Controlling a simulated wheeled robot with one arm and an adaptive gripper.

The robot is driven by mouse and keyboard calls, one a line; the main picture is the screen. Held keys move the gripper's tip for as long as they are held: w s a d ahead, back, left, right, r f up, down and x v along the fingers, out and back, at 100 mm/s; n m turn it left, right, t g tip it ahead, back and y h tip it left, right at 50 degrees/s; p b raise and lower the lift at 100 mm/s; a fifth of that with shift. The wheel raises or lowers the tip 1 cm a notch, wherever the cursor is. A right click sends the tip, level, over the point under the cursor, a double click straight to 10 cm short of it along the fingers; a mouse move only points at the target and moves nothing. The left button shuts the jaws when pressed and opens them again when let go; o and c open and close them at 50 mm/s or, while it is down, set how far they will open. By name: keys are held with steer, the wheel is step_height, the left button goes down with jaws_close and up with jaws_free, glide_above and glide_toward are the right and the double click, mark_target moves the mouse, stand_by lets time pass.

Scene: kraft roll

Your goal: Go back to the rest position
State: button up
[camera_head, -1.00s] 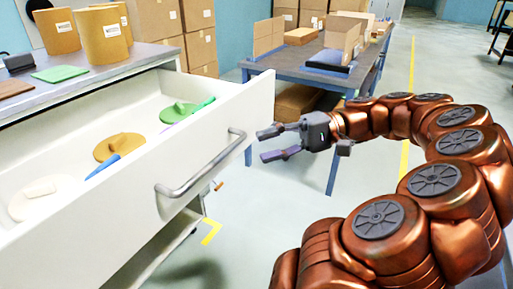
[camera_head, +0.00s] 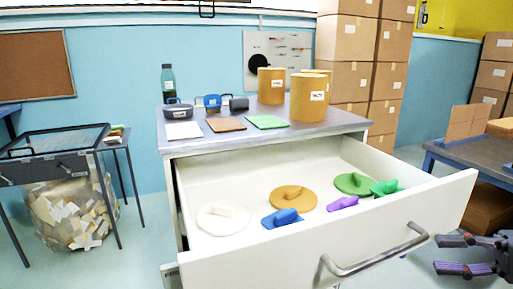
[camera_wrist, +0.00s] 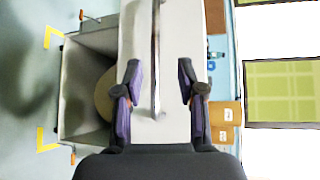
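My gripper (camera_head: 440,255) is at the right edge of the head view, open and empty, its two dark fingers apart. It sits right of the open white drawer (camera_head: 452,205) and its grey bar handle (camera_head: 370,258), with a gap in the picture. In the wrist view my gripper (camera_wrist: 158,68) has fingers spread, with the drawer front (camera_wrist: 180,125) and handle (camera_wrist: 156,60) showing between them. Most of my arm is outside the head view.
The drawer juts out, holding white (camera_head: 222,218), orange (camera_head: 293,199) and green (camera_head: 354,184) lids and small coloured pieces. Orange canisters (camera_head: 309,98) stand on the counter (camera_head: 215,143). A work table (camera_head: 470,158) is at right, a bin of scraps (camera_head: 72,212) at left.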

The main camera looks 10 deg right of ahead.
steer(key=a+r+n+g+h+p, duration=0.25)
steer(key=a+r+g+p, duration=0.2)
steer(key=a+p, duration=0.5)
steer(key=a+r+n+g+h+p, duration=0.2)
steer(key=a+r+g+h+p, duration=0.15)
steer(key=a+r+p, duration=0.45)
steer(key=s+a+r+n+g+h+p, duration=0.1)
steer(key=s+r+h+p, duration=0.5)
steer(key=p, duration=1.2)
steer(key=shift+s+a+n+h+p, duration=0.45)
steer(key=shift+s+n+h, duration=0.55)
steer(key=shift+s, duration=0.55)
